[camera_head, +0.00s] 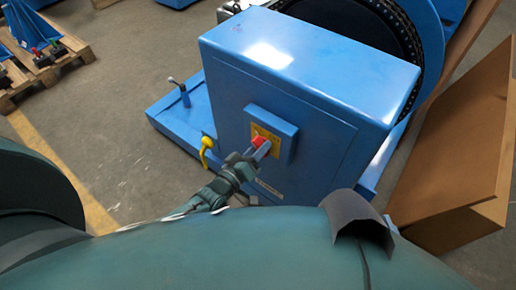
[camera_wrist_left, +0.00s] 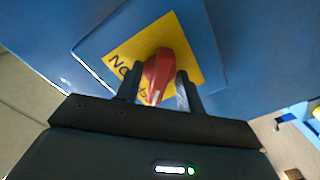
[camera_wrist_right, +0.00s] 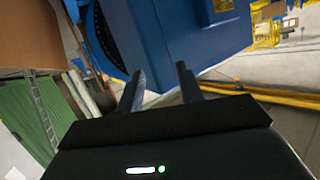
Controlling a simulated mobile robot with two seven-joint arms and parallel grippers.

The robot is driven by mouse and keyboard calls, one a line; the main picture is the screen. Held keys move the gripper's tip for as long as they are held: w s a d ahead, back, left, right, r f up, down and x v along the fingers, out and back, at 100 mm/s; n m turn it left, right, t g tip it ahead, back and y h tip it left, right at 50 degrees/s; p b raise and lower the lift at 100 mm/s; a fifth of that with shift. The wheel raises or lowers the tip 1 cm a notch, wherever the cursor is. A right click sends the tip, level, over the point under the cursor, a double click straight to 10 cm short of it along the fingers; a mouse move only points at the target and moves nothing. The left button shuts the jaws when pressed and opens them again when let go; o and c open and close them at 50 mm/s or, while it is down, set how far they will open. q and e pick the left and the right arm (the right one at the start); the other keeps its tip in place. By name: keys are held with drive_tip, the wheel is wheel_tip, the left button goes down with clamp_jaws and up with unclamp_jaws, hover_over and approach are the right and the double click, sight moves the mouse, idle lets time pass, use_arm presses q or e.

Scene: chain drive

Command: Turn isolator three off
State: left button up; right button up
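The isolator is a blue box on the front of a large blue housing. Its yellow plate (camera_wrist_left: 128,54) carries dark lettering that I cannot fully read, and a red rotary handle (camera_wrist_left: 160,75). The handle also shows in the head view (camera_head: 259,141). My left gripper (camera_wrist_left: 160,88) is at the handle, with one finger on each side. The fingers stand about as far apart as those of my right gripper, and I cannot tell whether they touch the handle. My right gripper (camera_wrist_right: 160,78) is open and empty, away from the isolator.
The blue housing (camera_head: 300,60) stands in front of a large dark wheel (camera_head: 375,35). A brown panel (camera_head: 450,150) is at the right. Pallets (camera_head: 45,65) lie at upper left; floor between is clear.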

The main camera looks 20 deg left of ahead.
use_arm(q)
drive_tip(key=shift+s, duration=0.1)
drive_tip(key=p+v, duration=0.1)
drive_tip(key=v, duration=1.2)
use_arm(e)
drive_tip(key=shift+w+a+f, duration=0.15)
drive_tip(key=shift+w+a, duration=0.1)
drive_tip(key=shift+a, duration=0.05)
